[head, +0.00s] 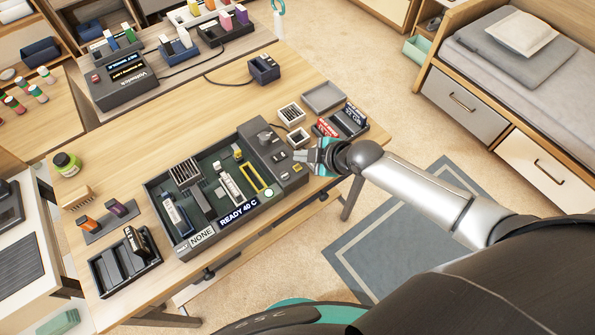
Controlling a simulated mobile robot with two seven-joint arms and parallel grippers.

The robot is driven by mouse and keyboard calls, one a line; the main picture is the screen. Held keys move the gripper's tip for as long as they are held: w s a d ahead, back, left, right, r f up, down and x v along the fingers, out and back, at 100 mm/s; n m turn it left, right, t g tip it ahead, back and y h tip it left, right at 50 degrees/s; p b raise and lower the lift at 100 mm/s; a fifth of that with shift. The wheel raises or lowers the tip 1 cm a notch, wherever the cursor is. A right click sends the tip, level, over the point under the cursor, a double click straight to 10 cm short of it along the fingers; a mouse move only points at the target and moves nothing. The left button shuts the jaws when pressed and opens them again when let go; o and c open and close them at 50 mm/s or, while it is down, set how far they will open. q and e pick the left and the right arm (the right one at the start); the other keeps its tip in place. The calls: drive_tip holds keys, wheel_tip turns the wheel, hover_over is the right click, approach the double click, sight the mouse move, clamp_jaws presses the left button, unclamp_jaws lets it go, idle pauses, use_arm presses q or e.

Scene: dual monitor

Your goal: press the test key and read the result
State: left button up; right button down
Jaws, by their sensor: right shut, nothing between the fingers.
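A dark tester tray (152,205) stands on the wooden table, holding several modules and a yellow frame. Its front display (238,211) reads "READY 40 C", and a white label (202,237) beside it reads "NONE". A grey control panel (262,150) with small keys forms its right side. I cannot tell which key is the test key. My right gripper (308,157) is shut and empty at the panel's right edge, close to the keys. Whether it touches one cannot be seen. My left gripper is not in view.
Small boxes (291,113), a grey tray (323,97) and a dark unit with a red label (327,127) stand close behind my right gripper. A dark rack (124,264) stands at the table's front left. A monitor box (125,80) stands on the rear bench.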

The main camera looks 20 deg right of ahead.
drive_tip(key=shift+f+b, duration=0.55)
drive_tip(key=shift+f, duration=0.55)
idle(1.1)
drive_tip(key=shift+f+b, duration=0.3)
drive_tip(key=shift+f, duration=0.1)
drive_tip(key=shift+f+b, duration=0.3)
drive_tip(key=shift+f, duration=0.05)
idle(0.5)
drive_tip(key=shift+r, duration=0.1)
drive_tip(key=shift+r+p, duration=0.7)
drive_tip(key=shift+p, duration=0.15)
wheel_tip(320, 180, up, 5)
drive_tip(key=p, duration=0.5)
